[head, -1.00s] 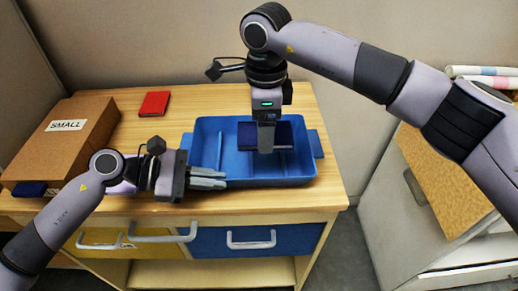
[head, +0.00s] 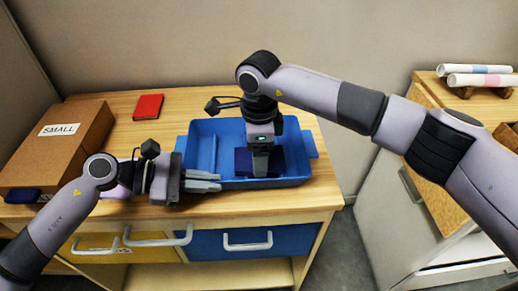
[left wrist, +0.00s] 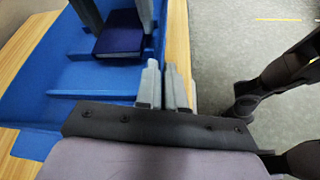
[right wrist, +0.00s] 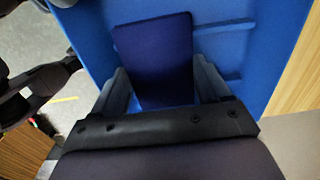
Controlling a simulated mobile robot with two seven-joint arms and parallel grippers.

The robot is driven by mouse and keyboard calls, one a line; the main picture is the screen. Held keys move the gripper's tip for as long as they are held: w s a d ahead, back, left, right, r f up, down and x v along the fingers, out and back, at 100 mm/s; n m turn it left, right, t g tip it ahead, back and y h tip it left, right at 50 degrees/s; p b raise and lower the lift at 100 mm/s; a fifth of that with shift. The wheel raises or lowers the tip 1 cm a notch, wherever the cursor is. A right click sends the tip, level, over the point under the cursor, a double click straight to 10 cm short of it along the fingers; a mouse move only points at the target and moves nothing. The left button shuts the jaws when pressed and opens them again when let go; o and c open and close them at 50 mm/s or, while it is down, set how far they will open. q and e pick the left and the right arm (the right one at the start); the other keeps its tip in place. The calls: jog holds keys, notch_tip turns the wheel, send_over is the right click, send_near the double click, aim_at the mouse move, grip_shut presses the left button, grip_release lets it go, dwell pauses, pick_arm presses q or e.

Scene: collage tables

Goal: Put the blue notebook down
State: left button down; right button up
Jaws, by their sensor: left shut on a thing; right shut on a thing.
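The dark blue notebook (head: 243,163) is inside the blue tray (head: 228,127), right of its divider. It also shows between the fingers in the right wrist view (right wrist: 155,60) and in the left wrist view (left wrist: 118,42). My right gripper (head: 260,172) points down into the tray and is shut on the notebook. I cannot tell whether the notebook touches the tray floor. My left gripper (head: 213,181) lies level at the tray's front left and is shut on the tray's front wall, as far as the left wrist view shows.
A brown box marked SMALL (head: 58,140) stands at the left, with a dark blue item (head: 22,195) by its front. Drawers (head: 235,242) are below the tabletop. Rolled papers (head: 480,80) lie on the right cabinet.

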jog(key=shift+f, duration=0.3)
jog(key=o, duration=1.1)
jog(key=shift+c, duration=0.2)
jog(key=shift+r, duration=0.1)
notch_tip(320, 180, up, 13)
pick_arm(q)
jog(key=c, duration=1.2)
grip_release()
jog(key=shift+o, duration=0.2)
